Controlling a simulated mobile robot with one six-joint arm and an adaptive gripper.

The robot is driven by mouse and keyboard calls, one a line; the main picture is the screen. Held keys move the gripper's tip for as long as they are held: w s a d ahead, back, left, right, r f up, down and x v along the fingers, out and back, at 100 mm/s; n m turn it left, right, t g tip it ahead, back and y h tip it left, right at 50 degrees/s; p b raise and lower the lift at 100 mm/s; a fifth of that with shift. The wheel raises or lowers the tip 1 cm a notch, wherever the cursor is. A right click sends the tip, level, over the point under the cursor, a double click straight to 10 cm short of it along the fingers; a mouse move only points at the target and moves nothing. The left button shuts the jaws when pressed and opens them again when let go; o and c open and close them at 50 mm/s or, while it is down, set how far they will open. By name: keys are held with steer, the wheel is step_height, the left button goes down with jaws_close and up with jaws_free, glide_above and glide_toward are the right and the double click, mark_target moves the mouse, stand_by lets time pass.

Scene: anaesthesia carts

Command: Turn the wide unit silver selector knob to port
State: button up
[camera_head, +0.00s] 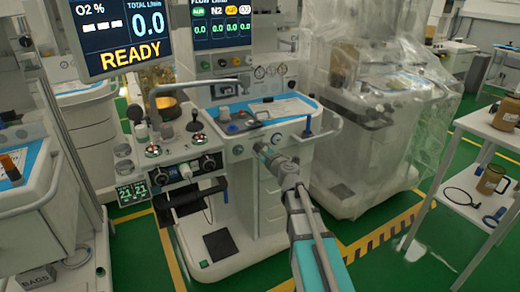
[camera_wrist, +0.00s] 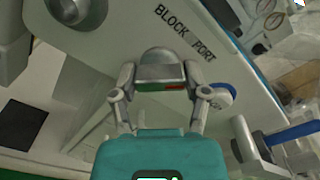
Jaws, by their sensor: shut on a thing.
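The silver selector knob (camera_wrist: 161,66) is a domed grey-silver piece in the middle of the wrist view, on a pale panel. The panel (camera_wrist: 232,70) carries the printed words BLOCK and PORT just above and to the right of the knob. My gripper (camera_wrist: 161,88) is shut on the knob, one finger on each side. I cannot tell which word the knob points to. In the head view my gripper (camera_head: 266,152) reaches the front of the wide unit (camera_head: 238,160), and the knob is hidden behind it.
Another round silver knob (camera_wrist: 69,10) sits at the upper left of the wrist view. A blue part (camera_wrist: 290,133) sticks out at the lower right. In the head view a plastic-covered cart (camera_head: 375,120) stands to the right, and a white table (camera_head: 490,135) at the far right.

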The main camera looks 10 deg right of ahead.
steer(key=o, duration=1.2)
steer(key=shift+c, duration=0.2)
steer(key=v, duration=1.2)
